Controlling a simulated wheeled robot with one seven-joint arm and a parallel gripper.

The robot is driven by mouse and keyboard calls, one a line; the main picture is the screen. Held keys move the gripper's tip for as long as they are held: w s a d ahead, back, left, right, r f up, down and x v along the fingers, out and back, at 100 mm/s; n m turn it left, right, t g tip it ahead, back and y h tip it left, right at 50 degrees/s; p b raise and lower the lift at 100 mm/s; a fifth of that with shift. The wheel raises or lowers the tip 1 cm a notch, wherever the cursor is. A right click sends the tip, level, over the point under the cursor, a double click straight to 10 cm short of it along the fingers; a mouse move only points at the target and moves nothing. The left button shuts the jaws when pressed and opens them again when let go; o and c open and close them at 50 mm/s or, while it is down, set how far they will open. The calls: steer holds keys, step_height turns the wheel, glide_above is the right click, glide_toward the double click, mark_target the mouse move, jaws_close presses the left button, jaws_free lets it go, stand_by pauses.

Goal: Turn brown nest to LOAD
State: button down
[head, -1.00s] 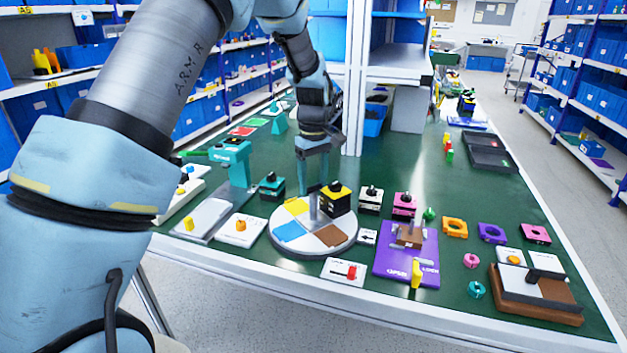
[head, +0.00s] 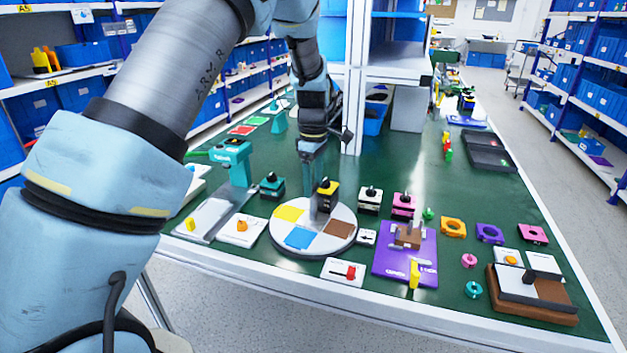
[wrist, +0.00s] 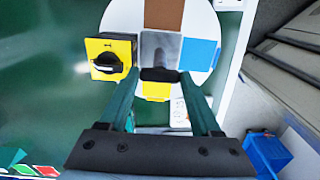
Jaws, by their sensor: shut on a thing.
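A white round turntable (head: 345,248) carries yellow (head: 289,213), blue (head: 300,237) and brown (head: 338,228) nests. In the head view the brown nest is at the right side of the disc, near a small white tile with a black arrow (head: 367,237). In the wrist view the brown nest (wrist: 165,14) is at the top and the blue nest (wrist: 200,53) at the right. I cannot read a LOAD label.
A yellow-and-black knob box (head: 328,188) stands close behind the disc. A white tile with a red lever (head: 345,271) lies in front. A purple board (head: 400,268) lies to the right, and a teal stand (head: 237,165) to the left.

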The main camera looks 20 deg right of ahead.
steer(key=shift+w+r+n, duration=0.1)
steer(key=shift+w+n, duration=0.05)
steer(key=shift+n, duration=0.55)
steer(key=shift+c, duration=0.4)
jaws_free()
step_height(320, 180, up, 11)
steer(key=b, duration=0.2)
stand_by(0.3)
stand_by(0.3)
